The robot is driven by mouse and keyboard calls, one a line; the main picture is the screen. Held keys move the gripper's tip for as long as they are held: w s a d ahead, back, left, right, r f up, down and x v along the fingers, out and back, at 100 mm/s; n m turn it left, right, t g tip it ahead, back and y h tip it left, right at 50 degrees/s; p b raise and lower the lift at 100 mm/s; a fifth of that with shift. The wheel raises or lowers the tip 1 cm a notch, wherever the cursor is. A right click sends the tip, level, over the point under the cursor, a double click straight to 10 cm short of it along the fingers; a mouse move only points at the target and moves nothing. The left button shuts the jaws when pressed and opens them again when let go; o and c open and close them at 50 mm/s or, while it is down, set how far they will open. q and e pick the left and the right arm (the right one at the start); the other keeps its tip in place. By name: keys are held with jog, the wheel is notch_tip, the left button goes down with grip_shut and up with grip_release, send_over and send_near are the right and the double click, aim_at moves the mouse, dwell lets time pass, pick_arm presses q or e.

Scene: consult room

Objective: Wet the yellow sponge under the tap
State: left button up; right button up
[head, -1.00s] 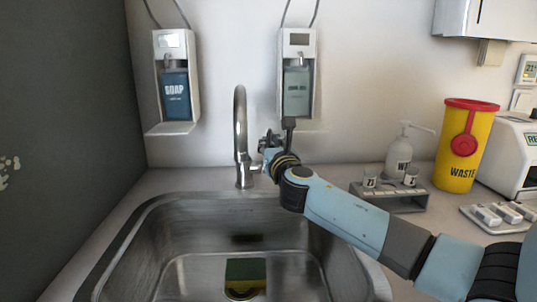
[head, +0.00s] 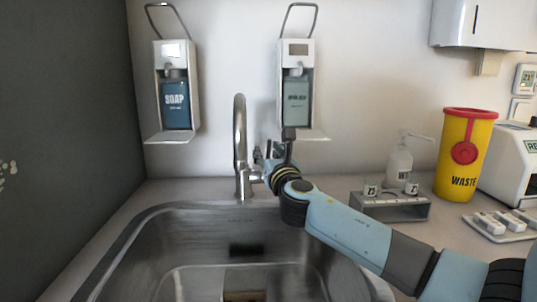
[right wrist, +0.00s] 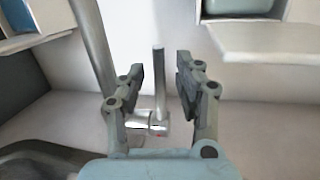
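The chrome tap (head: 241,140) stands behind the sink, its curved spout over the basin. My right gripper (head: 272,152) is beside the tap, on its right. In the right wrist view my gripper (right wrist: 160,82) is open, with the tap's upright lever (right wrist: 159,75) between its two fingers; I see gaps on both sides. The spout (right wrist: 92,40) passes left of the fingers. A thin yellowish-brown strip in the basin, likely the sponge (head: 244,297), shows at the head view's bottom edge, mostly cut off. No water is visible. My left gripper is out of view.
The steel sink (head: 180,240) fills the lower left. Soap (head: 175,100) and second (head: 297,100) dispensers hang on the wall. Right of my arm are a small rack (head: 390,206), a pump bottle (head: 399,165) and a yellow waste bin (head: 464,155). A dark wall (head: 60,120) bounds the left.

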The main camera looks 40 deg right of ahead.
jog(key=v, duration=1.2)
dwell(0.4)
grip_shut()
jog(key=m+b, duration=0.2)
jog(key=m, duration=1.5)
send_near(270, 149)
jog(key=p+x, duration=0.2)
jog(key=x, duration=0.4)
jog(key=shift+w+p, duration=0.1)
jog(key=shift+p, duration=0.25)
jog(key=shift+w+d, duration=0.25)
jog(key=shift+w, duration=0.25)
